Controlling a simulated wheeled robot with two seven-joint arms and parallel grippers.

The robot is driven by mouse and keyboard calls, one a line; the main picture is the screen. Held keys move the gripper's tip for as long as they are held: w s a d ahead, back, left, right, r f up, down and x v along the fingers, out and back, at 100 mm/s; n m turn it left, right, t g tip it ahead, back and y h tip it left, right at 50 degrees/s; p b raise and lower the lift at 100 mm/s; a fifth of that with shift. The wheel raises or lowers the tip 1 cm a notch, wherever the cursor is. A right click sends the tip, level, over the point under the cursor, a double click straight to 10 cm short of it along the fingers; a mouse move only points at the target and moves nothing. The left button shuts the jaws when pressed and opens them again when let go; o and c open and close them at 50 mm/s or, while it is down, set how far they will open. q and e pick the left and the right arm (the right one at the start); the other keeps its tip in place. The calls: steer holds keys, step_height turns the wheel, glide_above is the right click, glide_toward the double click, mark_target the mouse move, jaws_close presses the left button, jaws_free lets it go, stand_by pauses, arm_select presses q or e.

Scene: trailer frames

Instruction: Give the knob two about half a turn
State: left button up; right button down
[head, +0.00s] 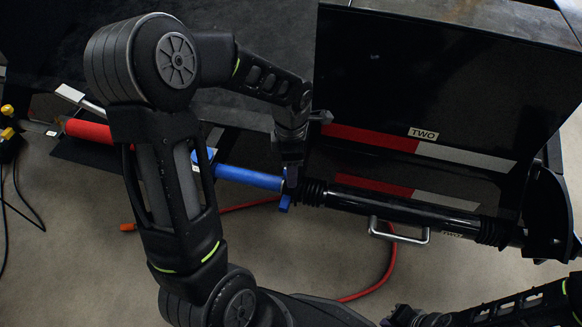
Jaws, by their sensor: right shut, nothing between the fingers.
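A panel label (423,133) reads TWO, and a smaller label (452,235) sits on the black ribbed bar (400,204) below it.
The black panel (440,75) with red and white strips stands behind the bar. A silver handle (400,236) hangs below the bar. A red hose (385,275) lies on the pale floor. A red cylinder (88,130) is at the left. Bare floor shows at the lower left.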

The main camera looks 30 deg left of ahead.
arm_select(q)
steer(key=shift+c, duration=0.5)
jaws_close()
steer(key=m+p, duration=0.1)
steer(key=m, duration=0.2)
steer(key=shift+r, duration=0.15)
steer(key=shift+m, duration=0.9)
steer(key=shift+o, duration=0.5)
jaws_free()
